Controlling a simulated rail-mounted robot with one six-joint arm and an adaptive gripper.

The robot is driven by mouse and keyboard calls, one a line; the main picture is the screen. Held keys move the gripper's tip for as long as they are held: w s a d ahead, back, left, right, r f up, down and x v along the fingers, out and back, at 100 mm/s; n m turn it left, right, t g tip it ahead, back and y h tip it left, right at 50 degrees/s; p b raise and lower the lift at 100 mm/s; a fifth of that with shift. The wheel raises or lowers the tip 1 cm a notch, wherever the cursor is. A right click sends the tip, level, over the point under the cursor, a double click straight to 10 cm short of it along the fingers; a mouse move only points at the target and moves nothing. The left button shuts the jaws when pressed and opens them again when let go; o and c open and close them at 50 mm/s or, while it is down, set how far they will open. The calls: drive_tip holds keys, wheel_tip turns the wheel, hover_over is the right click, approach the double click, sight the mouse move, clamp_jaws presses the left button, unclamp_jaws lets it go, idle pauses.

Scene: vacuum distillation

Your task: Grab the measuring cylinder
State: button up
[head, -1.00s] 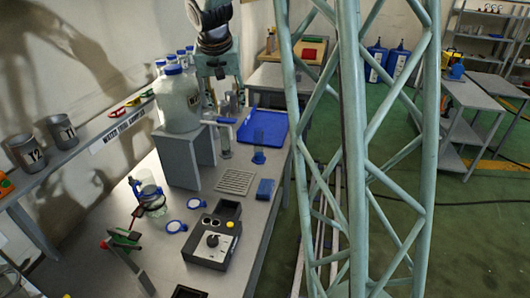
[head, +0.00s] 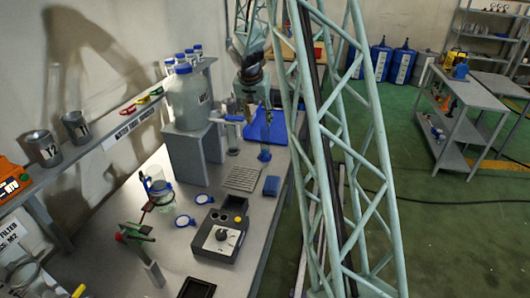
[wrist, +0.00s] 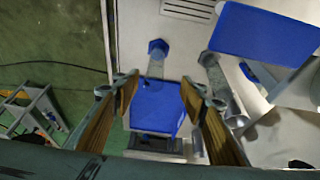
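The measuring cylinder is a clear upright tube on a blue foot (head: 264,154), on the bench in front of the blue tray (head: 258,131). In the wrist view its blue foot (wrist: 158,47) and clear tube (wrist: 155,68) show ahead of my gripper (wrist: 157,82). The two fingers are open and spread to either side of the tube's line, with nothing held. The cylinder's upper part is hard to make out against the blue tray. In the head view my gripper (head: 255,112) is above and behind the cylinder, its fingertips unclear.
A black instrument (head: 220,235) sits closer in front.

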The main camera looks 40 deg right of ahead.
sight(263, 134)
drive_tip(key=x, duration=0.3)
drive_tip(key=shift+s+d+f, duration=0.1)
drive_tip(key=shift+d+f, duration=0.05)
drive_tip(key=shift+d, duration=0.3)
drive_tip(key=shift+f, duration=0.15)
drive_tip(key=shift+x, duration=4.15)
drive_tip(key=shift+s, duration=0.1)
drive_tip(key=shift+x, duration=2.6)
drive_tip(key=shift+s, duration=0.1)
drive_tip(key=c, duration=1.3)
drive_tip(key=shift+r, duration=0.25)
